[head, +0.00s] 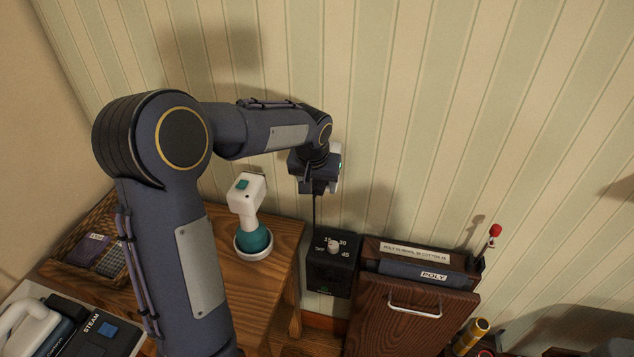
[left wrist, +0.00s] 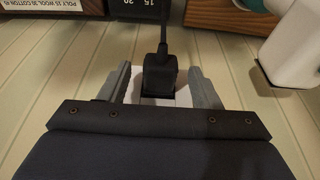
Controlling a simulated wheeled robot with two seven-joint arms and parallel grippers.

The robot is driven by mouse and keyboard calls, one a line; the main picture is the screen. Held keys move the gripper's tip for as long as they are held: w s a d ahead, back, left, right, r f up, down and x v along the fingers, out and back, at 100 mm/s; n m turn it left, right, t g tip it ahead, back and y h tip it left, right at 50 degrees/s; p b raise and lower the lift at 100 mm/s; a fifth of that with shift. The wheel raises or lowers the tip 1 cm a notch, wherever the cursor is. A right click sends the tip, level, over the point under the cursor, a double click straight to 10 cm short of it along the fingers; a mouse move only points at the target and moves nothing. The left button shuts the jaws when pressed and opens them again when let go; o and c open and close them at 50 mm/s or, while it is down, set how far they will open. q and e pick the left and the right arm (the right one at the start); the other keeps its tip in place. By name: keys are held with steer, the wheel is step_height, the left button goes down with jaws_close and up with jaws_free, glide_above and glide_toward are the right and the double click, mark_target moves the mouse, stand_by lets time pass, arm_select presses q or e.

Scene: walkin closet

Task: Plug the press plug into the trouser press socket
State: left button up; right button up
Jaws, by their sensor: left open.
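The black press plug (left wrist: 159,72) sits upright against a white wall socket plate (left wrist: 181,97) in the left wrist view, with its cord leading to the top of the picture. How deep it sits in the socket is hidden. My left gripper (left wrist: 162,78) is open, one finger on each side of the plug with gaps between. In the head view my left gripper (head: 318,186) is at the striped wall and hides the plug. The socket's pale edge with a green light (head: 338,160) shows beside it. My right gripper is not in view.
The cord hangs to a black dial box (head: 331,266) beside the wooden trouser press (head: 397,322). A white and teal steamer (head: 250,215) stands on a wooden table (head: 278,275) to the left. A red-tipped rod (head: 494,231) sticks up at the right. The wall further right is clear.

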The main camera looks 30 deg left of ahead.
arm_select(q)
steer(key=a+b+v, duration=0.1)
steer(key=v, duration=0.7)
steer(key=s+d+f+h, duration=0.1)
steer(key=s+d, duration=0.2)
steer(key=s, duration=0.6)
steer(key=s+d+f+t+h, duration=0.1)
steer(key=s+d+h, duration=0.1)
steer(key=s, duration=0.7)
steer(key=s+d+f+m+t+h, duration=0.1)
steer(key=s+d, duration=0.3)
steer(key=s, duration=0.5)
steer(key=shift+d+f+h, duration=0.3)
steer(key=shift+f, duration=0.15)
steer(key=shift+s, duration=0.1)
